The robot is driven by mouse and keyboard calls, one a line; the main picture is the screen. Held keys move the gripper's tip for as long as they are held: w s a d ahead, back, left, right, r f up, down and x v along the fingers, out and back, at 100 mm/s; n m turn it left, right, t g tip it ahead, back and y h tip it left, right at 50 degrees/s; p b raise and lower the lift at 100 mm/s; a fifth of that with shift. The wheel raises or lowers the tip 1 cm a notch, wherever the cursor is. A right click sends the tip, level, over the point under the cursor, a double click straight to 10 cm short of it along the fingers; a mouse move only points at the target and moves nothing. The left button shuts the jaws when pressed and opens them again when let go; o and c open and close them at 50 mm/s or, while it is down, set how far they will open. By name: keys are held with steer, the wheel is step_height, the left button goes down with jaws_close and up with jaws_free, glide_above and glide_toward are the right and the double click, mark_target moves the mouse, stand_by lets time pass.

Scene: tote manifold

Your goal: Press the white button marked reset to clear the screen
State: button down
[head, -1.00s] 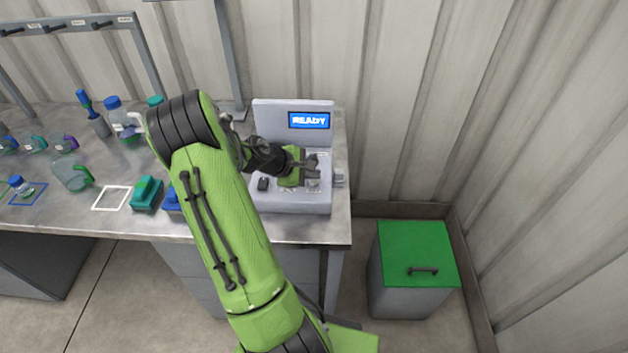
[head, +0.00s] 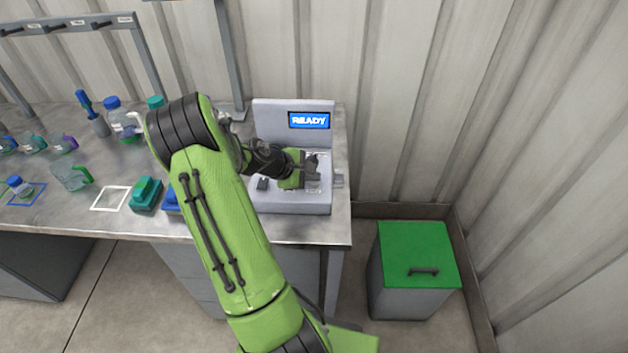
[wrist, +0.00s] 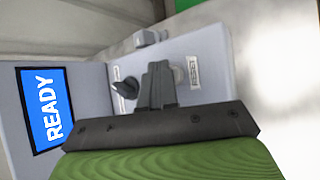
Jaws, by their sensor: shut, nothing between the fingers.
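The grey machine (head: 293,135) stands at the right end of the bench, its blue screen (head: 308,120) reading READY. The screen also shows in the wrist view (wrist: 45,107), turned on its side. My gripper (head: 312,163) is over the machine's flat front panel, fingers shut together and empty. In the wrist view the shut fingers (wrist: 157,85) cover part of the panel. A pale round button (wrist: 180,75) is partly hidden just beyond the fingers, next to a small white label (wrist: 194,72) too blurred to read. I cannot tell whether the fingertips touch the button.
A dark knob (wrist: 126,87) sits on the panel beside the fingers. A small block (head: 338,181) juts from the machine's right side. Teal box (head: 146,194), bottles and a white square outline (head: 111,198) lie left on the bench. A green-lidded bin (head: 415,250) stands on the floor.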

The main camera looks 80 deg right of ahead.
mark_target(311, 184)
steer(key=shift+r+p, duration=0.8)
steer(key=shift+r, duration=0.1)
step_height(311, 184, up, 5)
steer(key=p, duration=0.4)
stand_by(0.8)
